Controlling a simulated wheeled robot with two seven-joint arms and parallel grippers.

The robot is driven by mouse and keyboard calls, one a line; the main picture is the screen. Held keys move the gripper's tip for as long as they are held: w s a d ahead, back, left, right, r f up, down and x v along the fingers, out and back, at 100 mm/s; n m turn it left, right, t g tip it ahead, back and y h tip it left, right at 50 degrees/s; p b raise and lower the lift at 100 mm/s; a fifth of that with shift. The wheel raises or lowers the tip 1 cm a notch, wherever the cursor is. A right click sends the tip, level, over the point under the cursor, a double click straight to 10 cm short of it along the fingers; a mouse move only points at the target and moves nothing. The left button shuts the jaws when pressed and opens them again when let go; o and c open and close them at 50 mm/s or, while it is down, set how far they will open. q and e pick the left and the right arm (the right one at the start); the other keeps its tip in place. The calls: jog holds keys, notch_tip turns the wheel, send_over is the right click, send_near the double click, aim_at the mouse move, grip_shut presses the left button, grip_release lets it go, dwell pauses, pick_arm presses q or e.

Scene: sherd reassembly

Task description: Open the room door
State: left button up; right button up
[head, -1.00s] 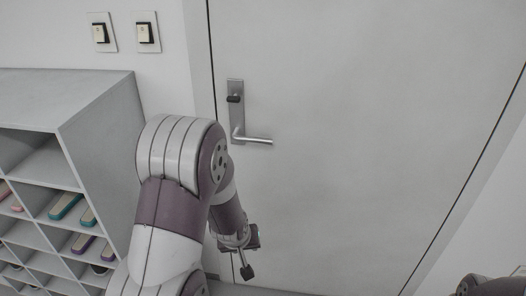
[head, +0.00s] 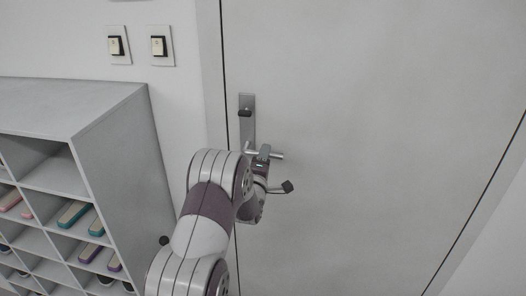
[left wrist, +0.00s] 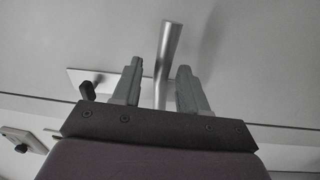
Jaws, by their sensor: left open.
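The grey door (head: 370,130) stands shut in its frame. Its metal lever handle (head: 279,156) is level and points right from an upright plate (head: 247,102) with a dark knob (head: 244,113). My left gripper (head: 276,170) is at the lever, its jaws open. In the left wrist view, the lever (left wrist: 168,48) passes between the two grey fingers of the gripper (left wrist: 160,67), with a gap seen on either side. My left arm and gripper hide the lower end of the plate in the head view. My right gripper is out of view.
A grey shoe rack (head: 120,150) with several shoes in its cubbies stands left of the door, close to my left arm. Two light switches (head: 116,45) (head: 158,46) are on the wall above it. The space right of the handle is clear.

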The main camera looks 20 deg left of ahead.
pick_arm(q)
jog(key=shift+x, duration=0.95)
grip_shut()
jog(key=shift+s+a+f+m+h+b, duration=0.15)
jog(key=shift+f+m+b, duration=0.5)
jog(key=shift+m+b, duration=0.7)
jog(key=shift+w+a+f+m+h+b, duration=0.1)
jog(key=shift+a+f+m+h+b, duration=0.15)
jog(key=shift+f+m+b, duration=0.75)
jog(key=shift+s+a+f+m+h+b, duration=0.1)
jog(key=shift+a+f+m+b, duration=0.2)
jog(key=shift+m+b, duration=1.35)
